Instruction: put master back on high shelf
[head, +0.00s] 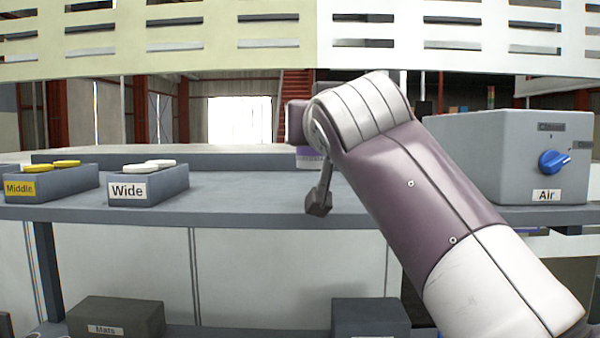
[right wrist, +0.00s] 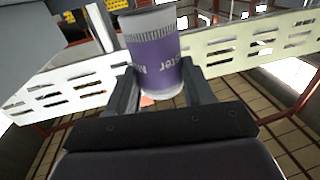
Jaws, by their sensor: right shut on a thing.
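The master (right wrist: 155,52) is a pale, ribbed cylinder with a purple band whose lettering appears upside down in the right wrist view. My right gripper (right wrist: 160,88) is shut on it, with one dark finger on each side. In the head view my right arm reaches in from the lower right over the bench and hides most of that gripper. A small purple patch (head: 310,157) shows beside the wrist, probably the master's band. My left gripper is not in view. I cannot tell which surface is the high shelf.
A perforated pale panel (head: 220,32) spans the top, above the arm. On the grey bench (head: 240,200) stand the Middle tray (head: 40,191), the Wide tray (head: 150,187) and the Air box (head: 490,150) with a blue knob. A dark Mats box (head: 115,318) is below.

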